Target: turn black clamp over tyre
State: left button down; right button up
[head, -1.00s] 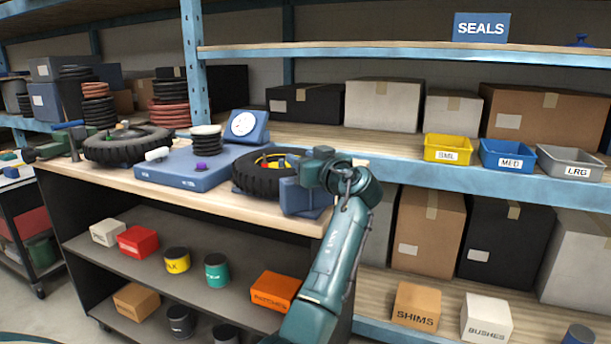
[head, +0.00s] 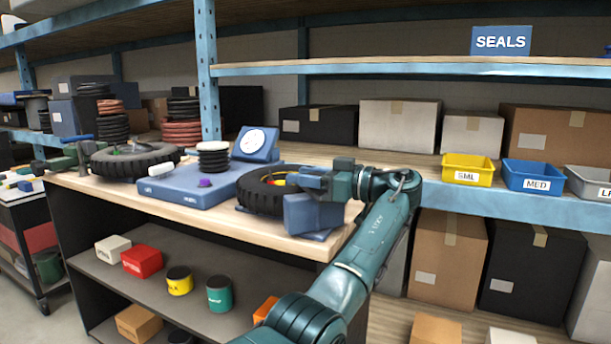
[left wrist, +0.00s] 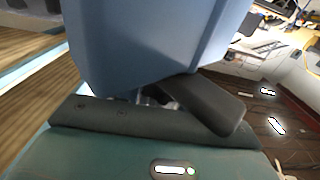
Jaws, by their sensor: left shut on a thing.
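My left gripper (head: 318,182) is at the right edge of the right-hand black tyre (head: 262,198), just above a blue block (head: 314,213) on the bench. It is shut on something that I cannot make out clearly. In the left wrist view the blue block (left wrist: 140,45) looms large, and a dark angled bar (left wrist: 212,102) lies against it, just in front of my teal gripper body. I cannot tell whether this bar is the black clamp. A second black tyre (head: 133,161) lies at the bench's left. My right gripper is not in view.
A blue scale (head: 190,187) stands between the tyres with black rings (head: 213,157) on it. A dial (head: 256,143) is behind. Yellow (head: 468,168) and blue (head: 533,175) bins line the shelf at right. The bench's front edge (head: 200,222) is clear.

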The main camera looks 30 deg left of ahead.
pick_arm(q)
jog(key=shift+r, duration=0.15)
jog(key=c, duration=1.2)
grip_release()
jog(key=shift+a, duration=0.1)
jog(key=shift+o, duration=1.3)
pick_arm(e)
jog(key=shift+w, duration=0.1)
